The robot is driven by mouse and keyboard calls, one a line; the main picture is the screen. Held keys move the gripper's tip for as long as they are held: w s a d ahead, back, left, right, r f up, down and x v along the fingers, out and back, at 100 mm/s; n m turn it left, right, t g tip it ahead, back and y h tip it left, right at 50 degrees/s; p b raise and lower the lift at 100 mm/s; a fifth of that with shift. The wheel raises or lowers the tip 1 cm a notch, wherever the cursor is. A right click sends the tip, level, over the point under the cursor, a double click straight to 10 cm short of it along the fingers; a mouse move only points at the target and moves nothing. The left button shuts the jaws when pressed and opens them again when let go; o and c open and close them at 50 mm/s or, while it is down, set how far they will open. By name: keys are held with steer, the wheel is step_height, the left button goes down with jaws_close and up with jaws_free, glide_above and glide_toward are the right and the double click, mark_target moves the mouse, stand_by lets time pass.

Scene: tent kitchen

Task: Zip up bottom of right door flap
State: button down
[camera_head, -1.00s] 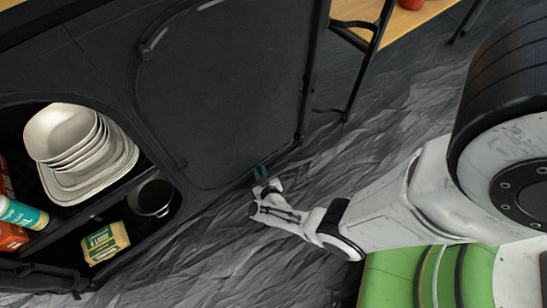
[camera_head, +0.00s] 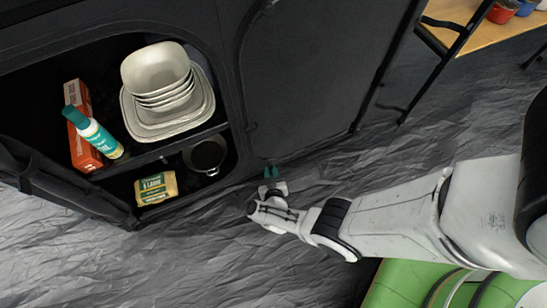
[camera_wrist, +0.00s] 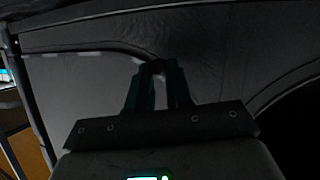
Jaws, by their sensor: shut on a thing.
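The right door flap (camera_head: 300,70) is a dark fabric panel on the black kitchen unit, closed over its right compartment. Its curved zip seam also shows in the wrist view, with the flap panel (camera_wrist: 75,85) at the left of it. My gripper (camera_head: 271,172) is low at the flap's bottom edge, near its left corner. In the wrist view my gripper (camera_wrist: 157,75) has its teal fingers close together at the seam, shut on a small dark thing that looks like the zip pull. The fingers mostly hide the pull.
The left compartment is open, with stacked bowls (camera_head: 158,75), a dark pot (camera_head: 207,155), a yellow packet (camera_head: 156,188), a teal-capped bottle (camera_head: 95,135) and a red box (camera_head: 82,150). A wooden table (camera_head: 480,30) stands at upper right. Crumpled grey floor (camera_head: 200,250) is clear in front.

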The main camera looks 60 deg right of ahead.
steer(key=shift+a, duration=0.2)
steer(key=c, duration=1)
jaws_free()
steer(key=shift+w, duration=0.1)
steer(key=p+v, duration=0.5)
steer(key=v, duration=0.5)
steer(key=shift+s+a, duration=0.25)
steer(key=shift+s, duration=0.05)
steer(key=shift+r, duration=0.15)
